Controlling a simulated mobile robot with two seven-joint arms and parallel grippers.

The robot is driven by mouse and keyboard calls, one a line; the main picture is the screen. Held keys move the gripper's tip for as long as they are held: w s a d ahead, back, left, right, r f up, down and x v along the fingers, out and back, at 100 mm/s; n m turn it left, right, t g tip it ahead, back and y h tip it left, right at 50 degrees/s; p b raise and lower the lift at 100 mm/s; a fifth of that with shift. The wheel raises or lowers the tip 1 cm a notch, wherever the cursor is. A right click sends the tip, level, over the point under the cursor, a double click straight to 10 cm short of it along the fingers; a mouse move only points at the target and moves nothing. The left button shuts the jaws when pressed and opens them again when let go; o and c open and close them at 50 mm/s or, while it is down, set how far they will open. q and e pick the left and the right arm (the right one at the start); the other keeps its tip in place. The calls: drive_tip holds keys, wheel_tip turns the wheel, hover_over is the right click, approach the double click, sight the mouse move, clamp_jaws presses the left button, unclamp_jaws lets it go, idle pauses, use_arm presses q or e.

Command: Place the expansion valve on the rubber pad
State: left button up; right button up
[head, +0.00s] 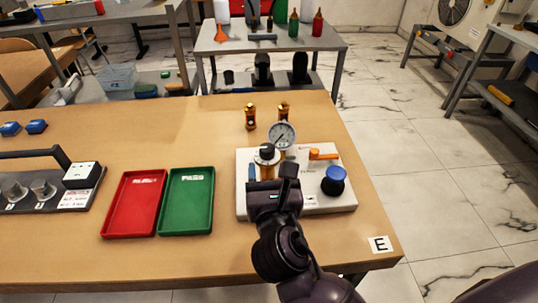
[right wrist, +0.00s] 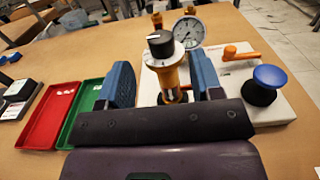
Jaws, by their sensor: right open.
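A brass valve with a black knob (head: 267,152), which looks like the expansion valve, stands upright on the white gauge rig (head: 316,198). In the right wrist view the valve (right wrist: 171,76) shows its black top and a pale dial ring. My right gripper (head: 271,173) is open, its two blue fingers on either side of the valve in the right wrist view (right wrist: 165,80). A gap shows on both sides of the valve's upper body; its lower end is partly hidden by my gripper. I cannot make out which thing is the rubber pad. My left gripper is out of view.
The rig carries a round gauge (head: 282,135), an orange lever (head: 323,155) and a blue knob (head: 333,181). Two brass fittings (head: 250,117) stand behind it. A green tray (head: 186,202) and red tray (head: 132,204) lie left, near a dark rack (head: 60,207).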

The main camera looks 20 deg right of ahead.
drive_tip(key=shift+v, duration=2.5)
